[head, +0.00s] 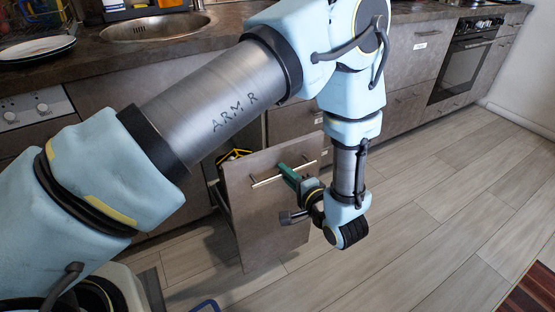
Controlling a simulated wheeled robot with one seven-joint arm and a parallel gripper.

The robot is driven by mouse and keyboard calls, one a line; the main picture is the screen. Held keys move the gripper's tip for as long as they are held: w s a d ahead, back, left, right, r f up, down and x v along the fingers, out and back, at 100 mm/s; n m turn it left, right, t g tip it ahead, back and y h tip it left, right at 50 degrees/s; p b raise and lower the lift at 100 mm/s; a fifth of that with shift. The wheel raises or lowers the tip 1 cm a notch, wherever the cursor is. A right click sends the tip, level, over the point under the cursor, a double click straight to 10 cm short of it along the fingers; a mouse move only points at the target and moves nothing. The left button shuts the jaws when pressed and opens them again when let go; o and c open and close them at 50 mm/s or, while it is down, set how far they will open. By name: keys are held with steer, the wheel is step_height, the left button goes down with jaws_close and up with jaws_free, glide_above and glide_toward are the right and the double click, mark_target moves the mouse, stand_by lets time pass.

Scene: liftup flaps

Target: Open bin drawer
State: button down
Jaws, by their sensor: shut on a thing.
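The bin drawer (268,225) is a grey-brown front panel that stands out from the cabinet row below the counter. A gap shows behind its left side, with a yellow item (234,156) inside. Its metal bar handle (265,182) runs across the upper part of the panel. My gripper (286,172) has green fingers and is shut on the handle, near its middle. The arm comes over the top of the view and bends down to the handle from the right. The arm hides part of the cabinets and much of the drawer's inside.
The counter above holds a round sink (158,27) and plates (36,47) at the left. A dishwasher panel (35,110) is at the left, and an oven (462,66) is at the right. The wood-plank floor (430,220) is clear at the right. A striped rug (532,295) lies at the lower right.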

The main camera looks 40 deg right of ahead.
steer(key=shift+s, duration=0.5)
steer(key=c, duration=0.9)
jaws_free()
steer(key=v, duration=1)
steer(key=shift+s, duration=0.4)
steer(key=shift+a, duration=0.1)
